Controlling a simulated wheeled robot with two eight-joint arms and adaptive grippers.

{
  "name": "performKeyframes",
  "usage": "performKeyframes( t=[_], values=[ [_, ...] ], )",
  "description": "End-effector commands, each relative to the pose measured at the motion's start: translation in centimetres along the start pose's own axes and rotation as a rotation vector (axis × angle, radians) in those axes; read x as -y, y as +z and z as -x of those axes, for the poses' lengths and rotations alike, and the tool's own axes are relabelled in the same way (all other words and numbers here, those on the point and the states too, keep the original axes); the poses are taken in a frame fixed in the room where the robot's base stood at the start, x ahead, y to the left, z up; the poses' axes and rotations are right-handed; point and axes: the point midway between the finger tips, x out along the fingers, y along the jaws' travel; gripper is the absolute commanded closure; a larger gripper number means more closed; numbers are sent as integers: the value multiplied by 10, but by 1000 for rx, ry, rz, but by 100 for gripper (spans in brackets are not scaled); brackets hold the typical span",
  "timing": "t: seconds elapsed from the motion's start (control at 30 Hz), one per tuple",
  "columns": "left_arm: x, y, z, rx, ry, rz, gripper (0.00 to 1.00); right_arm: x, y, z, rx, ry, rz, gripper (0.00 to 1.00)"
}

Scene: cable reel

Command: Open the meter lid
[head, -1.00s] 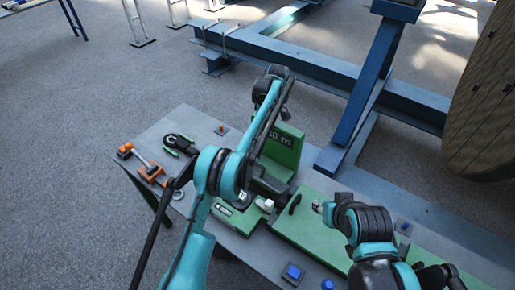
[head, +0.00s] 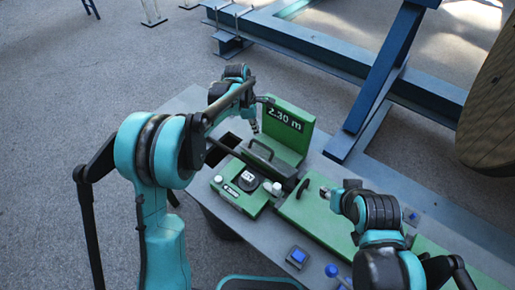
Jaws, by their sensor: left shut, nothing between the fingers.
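The meter is a green unit on the bench, with an upright green panel (head: 290,122) reading "2.30 m". A dark block (head: 268,174) lies in front of this panel, and a grey bar handle (head: 262,148) stands just behind the block. I cannot tell which part is the lid. My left gripper (head: 255,126) is shut and empty, just left of the panel and above the handle. I see no clear contact. My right gripper (head: 330,194) is near the green cover's black handle (head: 304,187), its fingers mostly hidden by its wrist.
A green block (head: 232,196) with a round dial (head: 248,178) and a white knob (head: 277,188) sits in front of the meter. A long green cover (head: 308,218) lies to the right. A blue steel frame (head: 385,75) stands behind.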

Motion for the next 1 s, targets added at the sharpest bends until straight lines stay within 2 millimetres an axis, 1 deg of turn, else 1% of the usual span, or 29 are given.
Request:
performKeyframes(
  t=[0.03,0.17,0.3,0.4,0.53,0.63,0.77,0.87,1.0],
  values=[
    [12,-9,2,44,47,80,100,0,1,-2,0,0,0,60],
    [41,-26,10,171,164,296,100,0,2,-3,0,0,0,60],
    [77,-43,19,311,271,520,100,0,4,-5,0,0,0,60],
    [100,-52,25,397,326,649,100,0,4,-6,0,0,0,60],
    [120,-60,30,469,368,755,100,0,5,-7,0,0,0,60],
    [126,-62,31,495,382,791,100,0,5,-7,0,0,0,60],
    [123,-60,24,502,385,799,100,0,8,-11,0,0,0,60],
    [115,-56,10,500,384,795,100,0,12,-17,0,0,0,60],
    [100,-47,-16,499,383,794,100,0,19,-27,0,0,0,60]
  ],
)
